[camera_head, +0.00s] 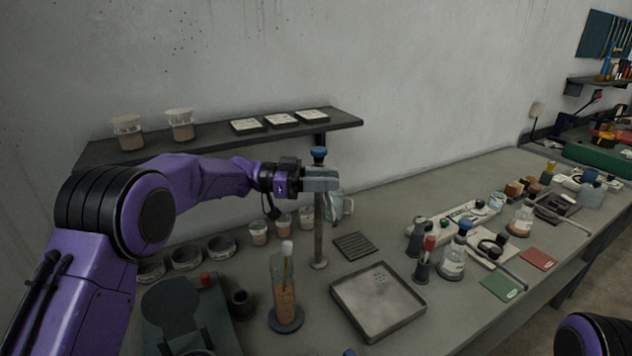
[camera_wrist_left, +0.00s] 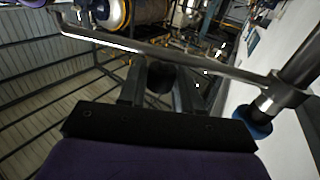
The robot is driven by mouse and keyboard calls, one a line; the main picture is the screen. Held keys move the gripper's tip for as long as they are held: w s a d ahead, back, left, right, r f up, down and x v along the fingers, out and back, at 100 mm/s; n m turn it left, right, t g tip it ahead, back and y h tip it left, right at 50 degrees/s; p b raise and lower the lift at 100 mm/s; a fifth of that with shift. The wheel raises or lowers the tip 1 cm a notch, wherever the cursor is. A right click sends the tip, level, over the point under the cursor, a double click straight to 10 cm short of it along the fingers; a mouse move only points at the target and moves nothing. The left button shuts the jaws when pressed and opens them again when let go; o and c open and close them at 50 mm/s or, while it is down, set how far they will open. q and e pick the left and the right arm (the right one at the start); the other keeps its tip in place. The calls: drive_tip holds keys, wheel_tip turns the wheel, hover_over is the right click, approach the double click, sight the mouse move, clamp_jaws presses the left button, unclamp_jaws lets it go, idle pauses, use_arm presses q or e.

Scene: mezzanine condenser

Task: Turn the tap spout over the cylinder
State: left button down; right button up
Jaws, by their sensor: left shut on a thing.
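The tap is a grey upright post (camera_head: 319,240) with a blue top (camera_head: 319,154), standing on the bench at the back. Its spout (camera_wrist_left: 225,73) is a long grey bar in the left wrist view, running from the post's collar at the right to a bent end at upper left. My left gripper (camera_wrist_left: 160,75) is shut on the spout; in the head view the gripper (camera_head: 316,179) sits at the top of the post and mostly hides the spout. The clear cylinder (camera_head: 285,296), with orange-brown contents, stands upright in front of the post, to its left. My right gripper is not in view.
A square metal tray (camera_head: 378,302) lies right of the cylinder. A dark shelf (camera_head: 220,140) with cups is behind my left arm. Several small cups and dishes stand near the wall. Flasks (camera_head: 453,258) and bottles crowd the bench to the right.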

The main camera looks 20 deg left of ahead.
use_arm(q)
drive_tip(key=shift+s+a+f+m+g+b, duration=0.2)
drive_tip(key=shift+a+m+g+b, duration=0.4)
drive_tip(key=shift+g, duration=0.6)
drive_tip(key=shift+s+a+f+m+g+b, duration=0.15)
drive_tip(key=shift+a+m+g+b, duration=0.15)
drive_tip(key=shift+a+m+g, duration=0.55)
drive_tip(key=shift+d+r+g, duration=0.15)
drive_tip(key=shift+d+g, duration=0.05)
drive_tip(key=shift+g, duration=0.25)
drive_tip(key=c, duration=0.9)
unclamp_jaws()
drive_tip(key=shift+r, duration=0.1)
drive_tip(key=s+d+r+b, duration=0.3)
drive_tip(key=s+r+b, duration=0.6)
drive_tip(key=s+r, duration=0.4)
drive_tip(key=shift+s+d, duration=0.25)
drive_tip(key=shift+s, duration=0.05)
